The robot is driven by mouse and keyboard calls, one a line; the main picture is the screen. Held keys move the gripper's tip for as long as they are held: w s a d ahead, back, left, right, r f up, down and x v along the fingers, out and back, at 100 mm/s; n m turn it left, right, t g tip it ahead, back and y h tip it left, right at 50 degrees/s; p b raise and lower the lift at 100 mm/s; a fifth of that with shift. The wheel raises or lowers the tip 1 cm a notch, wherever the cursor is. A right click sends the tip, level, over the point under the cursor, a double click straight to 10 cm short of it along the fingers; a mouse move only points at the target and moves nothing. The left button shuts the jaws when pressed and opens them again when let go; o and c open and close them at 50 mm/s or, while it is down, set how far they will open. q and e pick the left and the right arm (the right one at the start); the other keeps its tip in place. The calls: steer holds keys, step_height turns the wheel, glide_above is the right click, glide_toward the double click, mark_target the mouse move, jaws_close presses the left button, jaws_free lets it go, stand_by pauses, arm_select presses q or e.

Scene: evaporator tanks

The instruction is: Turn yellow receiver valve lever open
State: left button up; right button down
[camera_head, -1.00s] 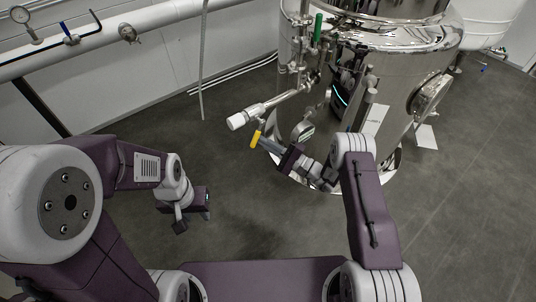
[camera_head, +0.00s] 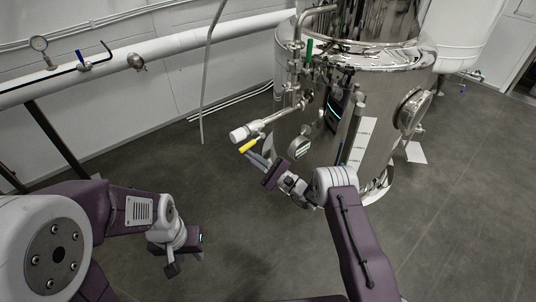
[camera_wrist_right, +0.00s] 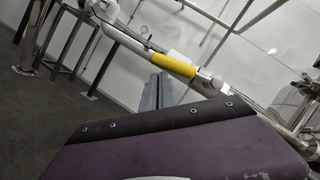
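The yellow receiver valve lever (camera_head: 249,146) slants just below the white-ended pipe (camera_head: 240,134) at the tank's left side. In the right wrist view the yellow lever (camera_wrist_right: 170,65) runs diagonally across the middle. My right gripper (camera_head: 257,158) is right at the lever, its grey fingers reaching up to it from below. In the right wrist view the fingers (camera_wrist_right: 158,90) end at the lever's lower edge; whether they touch or straddle it is unclear, as is their gap. My left gripper (camera_head: 185,262) hangs over the floor at lower left, away from the lever; its opening is unclear.
The shiny steel tank (camera_head: 365,80) stands behind and right of the lever. A white wall pipe (camera_head: 180,45) carries a blue lever (camera_head: 80,56).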

arm_select(q)
steer(key=shift+r+p, duration=0.35)
steer(key=shift+r, duration=0.2)
arm_select(e)
steer(key=shift+s+a+r, duration=0.15)
steer(key=shift+a+r, duration=0.1)
steer(key=shift+r, duration=0.3)
arm_select(q)
steer(key=shift+r, duration=0.1)
arm_select(e)
steer(key=shift+a+r, duration=0.1)
